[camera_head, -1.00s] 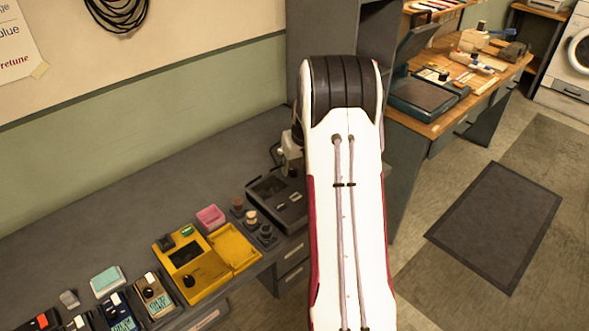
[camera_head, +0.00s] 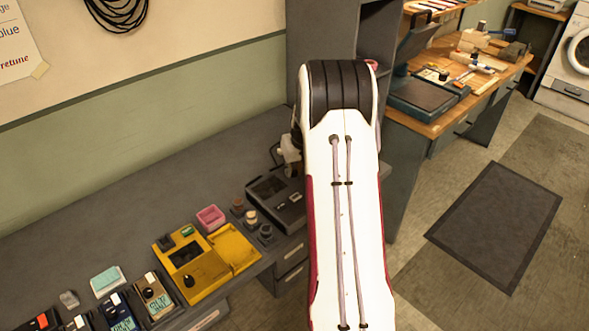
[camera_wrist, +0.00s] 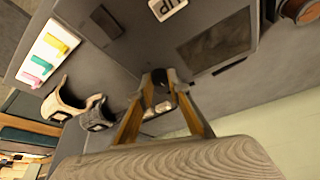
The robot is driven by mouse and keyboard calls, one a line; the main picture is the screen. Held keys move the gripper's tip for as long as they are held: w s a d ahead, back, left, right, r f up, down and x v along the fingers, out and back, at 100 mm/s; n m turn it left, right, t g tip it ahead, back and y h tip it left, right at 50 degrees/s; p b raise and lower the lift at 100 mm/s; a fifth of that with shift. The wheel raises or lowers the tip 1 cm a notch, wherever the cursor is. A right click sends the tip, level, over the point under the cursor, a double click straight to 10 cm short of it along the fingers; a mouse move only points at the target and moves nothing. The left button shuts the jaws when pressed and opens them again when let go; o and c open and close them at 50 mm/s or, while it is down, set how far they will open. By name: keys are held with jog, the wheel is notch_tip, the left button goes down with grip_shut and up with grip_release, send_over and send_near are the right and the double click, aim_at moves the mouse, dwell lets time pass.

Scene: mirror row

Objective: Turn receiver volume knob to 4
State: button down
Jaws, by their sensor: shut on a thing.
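The likely receiver is the dark grey device (camera_head: 276,196) on the bench, left of my arm in the head view. In the head view my arm hides the fingertips.
A yellow device (camera_head: 188,256), a pink box (camera_head: 210,217) and several small round items (camera_head: 250,217) stand left of the dark device. Several handheld meters (camera_head: 153,295) line the front left. A grey cabinet (camera_head: 322,30) rises behind my arm. The bench behind the row is clear.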

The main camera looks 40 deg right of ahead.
jog(key=shift+a+m+h, duration=0.1)
jog(key=shift+m+h, duration=0.3)
jog(key=shift+m, duration=0.8)
jog(key=shift+w+m+g, duration=0.1)
jog(key=shift+m+g, duration=0.2)
jog(key=shift+m, duration=0.3)
jog(key=shift+w+a+m+g+h, duration=0.1)
jog(key=shift+m+g+h, duration=0.25)
jog(key=shift+m, duration=0.75)
jog(key=shift+w+a+m+g+h, duration=0.1)
jog(key=shift+m+g+h, duration=0.25)
jog(key=shift+m, duration=0.75)
jog(key=shift+w+m+g, duration=0.1)
jog(key=shift+m+g, duration=0.6)
jog(key=shift+m, duration=1.1)
jog(key=shift+w+m+g, duration=0.15)
jog(key=shift+m+g, duration=0.55)
jog(key=shift+m, duration=1.1)
jog(key=c, duration=1.9)
grip_release()
